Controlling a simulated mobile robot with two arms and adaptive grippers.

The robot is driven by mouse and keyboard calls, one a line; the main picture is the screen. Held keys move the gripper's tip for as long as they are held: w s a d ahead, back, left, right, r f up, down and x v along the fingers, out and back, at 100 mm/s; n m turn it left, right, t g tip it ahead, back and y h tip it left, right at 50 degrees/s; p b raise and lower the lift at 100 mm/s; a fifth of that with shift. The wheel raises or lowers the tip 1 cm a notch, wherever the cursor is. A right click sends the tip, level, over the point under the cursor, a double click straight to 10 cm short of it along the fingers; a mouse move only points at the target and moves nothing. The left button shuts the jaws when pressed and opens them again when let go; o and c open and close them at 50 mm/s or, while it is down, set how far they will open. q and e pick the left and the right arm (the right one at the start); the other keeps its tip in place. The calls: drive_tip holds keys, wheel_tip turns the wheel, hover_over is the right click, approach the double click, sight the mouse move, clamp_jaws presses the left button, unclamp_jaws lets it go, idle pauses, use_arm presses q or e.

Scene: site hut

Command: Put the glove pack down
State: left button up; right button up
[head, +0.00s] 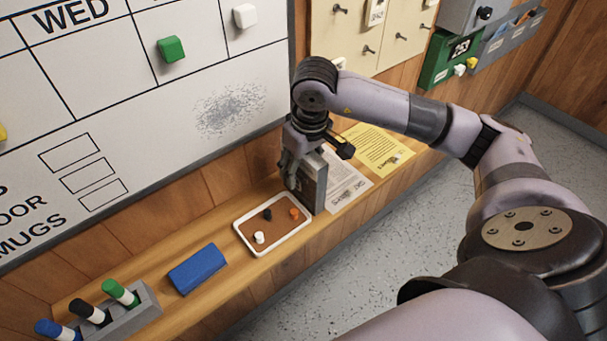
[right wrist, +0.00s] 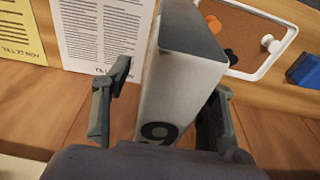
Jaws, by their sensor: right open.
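The glove pack (head: 315,184), a grey and white box, stands upright on the wooden ledge (head: 215,229), just right of the cork tray. It also shows in the right wrist view (right wrist: 178,82), with a dark "9" on its pale face. My right gripper (head: 297,172) is around the pack from above and open. In the right wrist view my right gripper (right wrist: 163,105) has one finger on each side of the pack. A gap shows at the left finger; whether the right finger touches is unclear. The pack's base is partly hidden. My left gripper is out of view.
A white-rimmed cork tray (head: 245,246) with small pegs lies close left of the pack. A white sheet (head: 346,183) and a yellow sheet (head: 378,150) are to its right. A blue eraser (head: 197,268) and a marker holder (head: 130,318) are farther left.

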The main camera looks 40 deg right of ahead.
drive_tip(key=shift+f+b, duration=0.25)
drive_tip(key=shift+b, duration=0.15)
drive_tip(key=shift+c, duration=0.5)
clamp_jaws()
idle(0.4)
